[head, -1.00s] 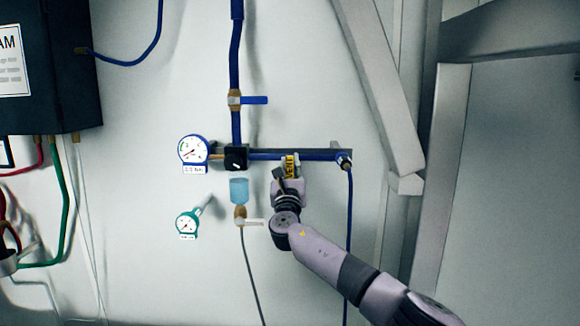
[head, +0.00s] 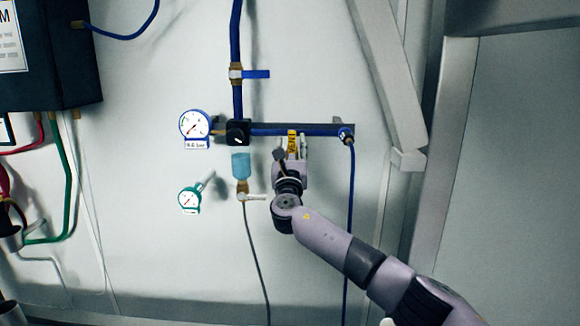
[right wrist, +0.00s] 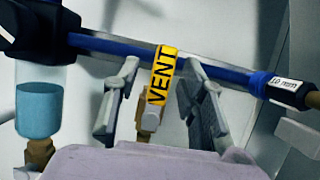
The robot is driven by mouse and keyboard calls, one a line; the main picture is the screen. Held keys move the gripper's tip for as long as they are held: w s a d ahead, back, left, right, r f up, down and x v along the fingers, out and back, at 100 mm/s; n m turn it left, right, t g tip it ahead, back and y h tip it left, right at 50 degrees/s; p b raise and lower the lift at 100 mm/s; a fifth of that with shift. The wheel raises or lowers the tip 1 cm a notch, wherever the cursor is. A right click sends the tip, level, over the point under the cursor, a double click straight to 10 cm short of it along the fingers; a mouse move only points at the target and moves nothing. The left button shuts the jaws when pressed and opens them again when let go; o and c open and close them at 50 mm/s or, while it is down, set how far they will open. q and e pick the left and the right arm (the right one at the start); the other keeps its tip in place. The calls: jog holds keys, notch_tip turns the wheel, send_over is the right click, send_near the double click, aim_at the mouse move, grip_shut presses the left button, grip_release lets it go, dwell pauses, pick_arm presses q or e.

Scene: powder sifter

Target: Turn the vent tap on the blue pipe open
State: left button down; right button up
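The blue pipe (head: 318,130) runs level along the wall. A yellow VENT tag (head: 292,142) hangs on it and reads clearly in the right wrist view (right wrist: 161,75). A brass fitting of the vent tap (right wrist: 150,104) shows behind and below the tag. The tag covers part of the tap, so I cannot tell its handle position. My right gripper (head: 292,150) is just below the pipe. Its fingers stand apart, one on each side of the tag and fitting, with visible gaps in the wrist view (right wrist: 166,85). My left gripper is not in view.
A blue-handled valve (head: 256,74) is on the upright pipe. A black regulator knob (head: 238,132), a blue-rimmed gauge (head: 195,126), a teal gauge (head: 190,199) and a blue bowl (head: 240,165) sit to the left. A slanted beam (head: 382,75) stands at right.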

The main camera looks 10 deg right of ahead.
jog(key=v, duration=0.9)
jog(key=shift+s, duration=0.4)
jog(key=shift+f, duration=0.2)
